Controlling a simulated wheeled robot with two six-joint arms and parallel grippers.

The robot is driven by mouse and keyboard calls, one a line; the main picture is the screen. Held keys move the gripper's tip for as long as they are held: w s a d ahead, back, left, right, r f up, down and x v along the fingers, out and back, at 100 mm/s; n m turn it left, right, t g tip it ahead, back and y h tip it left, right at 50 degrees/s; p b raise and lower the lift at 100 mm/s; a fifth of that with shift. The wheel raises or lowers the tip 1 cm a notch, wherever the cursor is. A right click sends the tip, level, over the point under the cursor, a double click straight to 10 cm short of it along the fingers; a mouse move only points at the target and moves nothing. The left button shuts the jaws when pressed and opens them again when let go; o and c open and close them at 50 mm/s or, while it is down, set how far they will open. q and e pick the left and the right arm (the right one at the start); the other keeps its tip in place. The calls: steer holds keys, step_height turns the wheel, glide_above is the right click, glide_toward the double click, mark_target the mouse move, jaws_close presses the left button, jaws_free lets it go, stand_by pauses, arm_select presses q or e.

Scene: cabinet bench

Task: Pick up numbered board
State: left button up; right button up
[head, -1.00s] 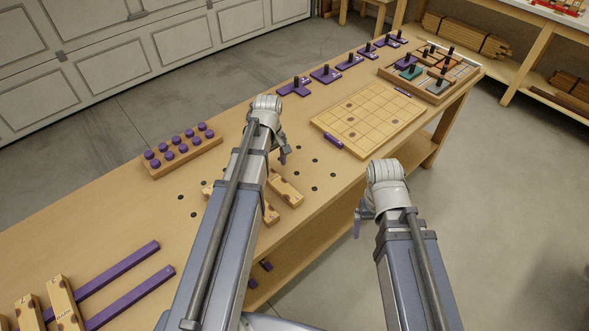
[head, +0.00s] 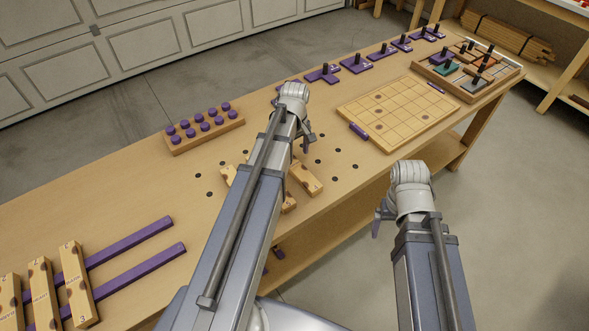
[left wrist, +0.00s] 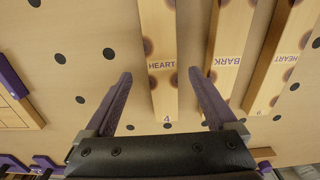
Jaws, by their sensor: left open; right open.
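Three pale wooden boards lie on the bench beneath my left arm. In the head view, the right one (head: 305,177) shows beside the arm; the others are mostly covered by it. In the left wrist view, a board marked HEART and 4 (left wrist: 161,45) runs between my left fingers in the picture. A BARK board (left wrist: 230,40) and another HEART board (left wrist: 279,60) lie to its right. My left gripper (left wrist: 160,76) is open and empty, with one finger to each side of the 4 board. Its height above the board is unclear. My right gripper (head: 380,221) is open and empty, beyond the bench's front edge.
More numbered boards (head: 77,285) lie across purple rails (head: 125,242) at lower left. A block of purple pegs (head: 205,138) stands at the back. A grid board (head: 400,110), a tray of handled tiles (head: 467,72) and purple handled pieces (head: 357,65) occupy the far end.

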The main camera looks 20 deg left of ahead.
mark_target(294, 165)
arm_select(q)
step_height(294, 165, down, 5)
steer(key=b, duration=0.4)
steer(key=shift+s+r, duration=0.1)
steer(key=shift+s, duration=0.05)
steer(key=shift+r, duration=0.1)
jaws_close()
stand_by(0.4)
